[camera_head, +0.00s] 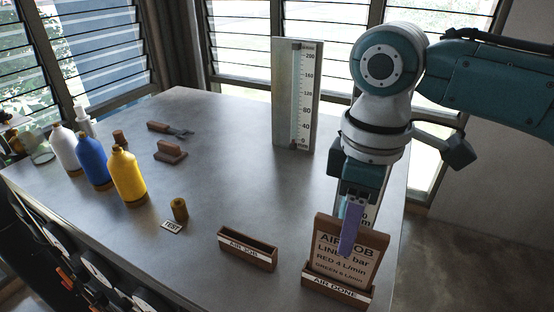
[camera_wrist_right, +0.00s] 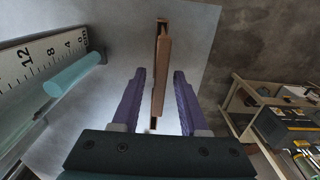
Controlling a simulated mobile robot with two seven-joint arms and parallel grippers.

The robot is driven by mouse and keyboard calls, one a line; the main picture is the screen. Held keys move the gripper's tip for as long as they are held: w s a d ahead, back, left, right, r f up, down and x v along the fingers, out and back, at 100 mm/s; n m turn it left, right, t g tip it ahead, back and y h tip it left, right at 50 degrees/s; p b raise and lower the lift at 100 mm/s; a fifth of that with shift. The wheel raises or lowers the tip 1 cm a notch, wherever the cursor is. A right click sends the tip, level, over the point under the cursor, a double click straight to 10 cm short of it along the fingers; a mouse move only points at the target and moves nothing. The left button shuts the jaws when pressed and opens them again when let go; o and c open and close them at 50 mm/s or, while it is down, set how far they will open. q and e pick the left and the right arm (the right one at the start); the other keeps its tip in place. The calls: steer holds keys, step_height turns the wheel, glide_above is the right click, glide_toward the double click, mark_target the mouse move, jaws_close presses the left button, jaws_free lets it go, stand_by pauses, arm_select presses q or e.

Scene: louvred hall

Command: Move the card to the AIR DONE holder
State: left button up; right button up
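The card (camera_head: 347,262), a brown-framed board lettered "AIR JOB", stands nearly upright in the wooden AIR DONE holder (camera_head: 337,293) at the table's front right. My right gripper (camera_head: 351,228) is over the card's top part, with a purple finger in front of its face. In the right wrist view the card (camera_wrist_right: 160,75) shows edge-on between the two purple fingers (camera_wrist_right: 158,98), with a gap on each side, so the gripper is open. The AIR JOB holder (camera_head: 247,249) stands empty to the left. My left gripper is not in view.
A tall scale board (camera_head: 296,95) stands behind, left of my right arm. Yellow (camera_head: 128,178), blue (camera_head: 93,160) and white (camera_head: 64,150) bottles stand at the left. A small brown cylinder (camera_head: 180,209) stands by a TEST label (camera_head: 171,227). The table's middle is clear.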

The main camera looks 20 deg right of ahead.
steer(key=shift+o, duration=0.4)
step_height(320, 180, up, 3)
steer(key=p, duration=0.3)
steer(key=shift+r, duration=2)
